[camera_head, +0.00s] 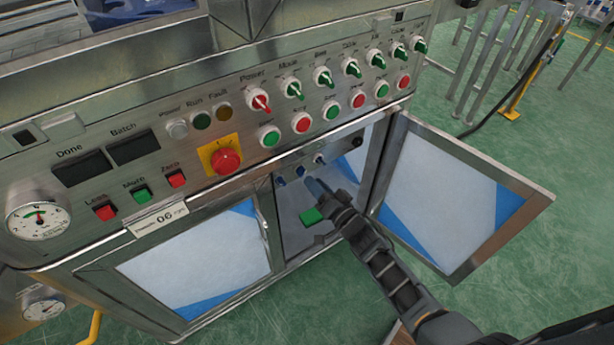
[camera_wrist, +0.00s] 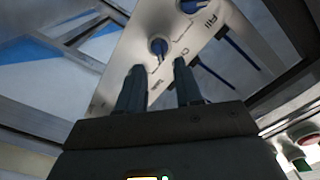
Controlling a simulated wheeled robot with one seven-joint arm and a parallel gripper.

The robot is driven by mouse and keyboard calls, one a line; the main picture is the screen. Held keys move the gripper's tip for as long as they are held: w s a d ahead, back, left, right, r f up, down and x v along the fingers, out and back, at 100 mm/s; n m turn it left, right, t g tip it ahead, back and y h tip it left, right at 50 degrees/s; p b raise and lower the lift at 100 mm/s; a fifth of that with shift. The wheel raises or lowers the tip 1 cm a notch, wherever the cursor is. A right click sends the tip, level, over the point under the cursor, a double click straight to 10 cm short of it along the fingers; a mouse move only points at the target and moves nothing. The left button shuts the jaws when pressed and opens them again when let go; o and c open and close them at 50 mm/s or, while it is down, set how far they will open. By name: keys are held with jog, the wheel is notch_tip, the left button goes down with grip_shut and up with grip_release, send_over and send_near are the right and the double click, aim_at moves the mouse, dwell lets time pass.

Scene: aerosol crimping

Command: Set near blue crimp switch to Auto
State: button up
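In the wrist view a pale panel (camera_wrist: 125,60) carries a blue switch knob (camera_wrist: 158,46) beside lettering starting with "C", the rest hard to read. A second blue knob (camera_wrist: 188,5) by the word "Fill" is cut by the top edge. My gripper (camera_wrist: 157,78) is open and empty. Its two dark fingers are apart, with the first knob showing just beyond the gap between their tips; I cannot tell if they touch the panel. In the head view my gripper (camera_head: 314,186) reaches into the open cabinet, just below a small blue knob (camera_head: 299,171). The knob's pointer setting is unclear.
An open cabinet door (camera_head: 455,195) stands right of my arm; a closed door (camera_head: 195,265) is left. Above is the main panel with green switches, round buttons and a red emergency knob (camera_head: 226,160). A green block (camera_head: 312,216) shows inside the cabinet.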

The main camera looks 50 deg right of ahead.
aim_at(302, 172)
jog(key=b+x, duration=0.1)
jog(key=x, duration=0.3)
jog(key=shift+w+d, duration=0.1)
jog(key=shift+w, duration=0.3)
grip_shut()
